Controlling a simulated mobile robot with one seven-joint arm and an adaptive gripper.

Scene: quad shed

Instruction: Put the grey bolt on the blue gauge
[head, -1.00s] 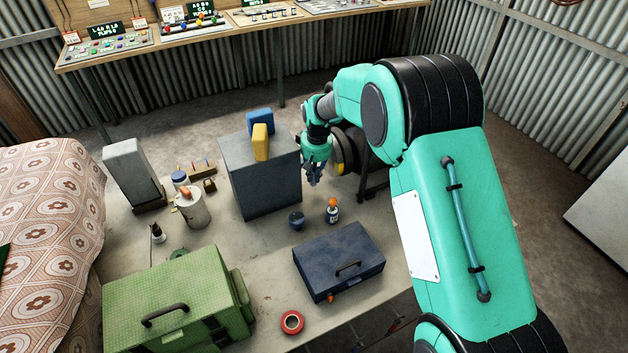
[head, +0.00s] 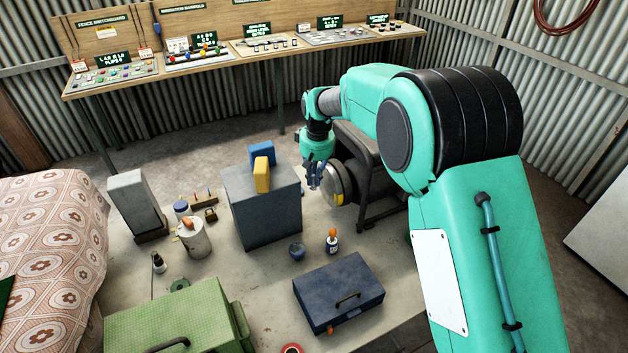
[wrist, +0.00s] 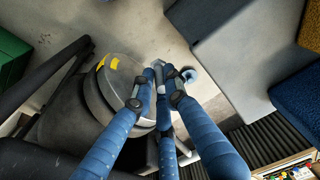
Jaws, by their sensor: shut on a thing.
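My gripper (head: 315,183) hangs just right of the grey box, beside the round-sided grinder. In the wrist view its blue fingers (wrist: 163,108) are closed around a small light-grey piece, which I take to be the grey bolt (wrist: 164,113); the fingers cover much of it. The bolt cannot be made out in the head view. A small round dark-blue thing, seemingly the blue gauge (head: 297,251), stands on the bench top in front of the grey box. It also seems to show in the wrist view (wrist: 189,75), just beyond the fingertips and partly covered by a finger.
The grey box (head: 266,213) carries a yellow block (head: 262,174) and a blue block (head: 263,150). The grinder (head: 339,184) is close by my gripper. An orange-capped bottle (head: 332,241) and a dark blue toolbox (head: 338,291) stand near the gauge. A green case (head: 168,318) is front left.

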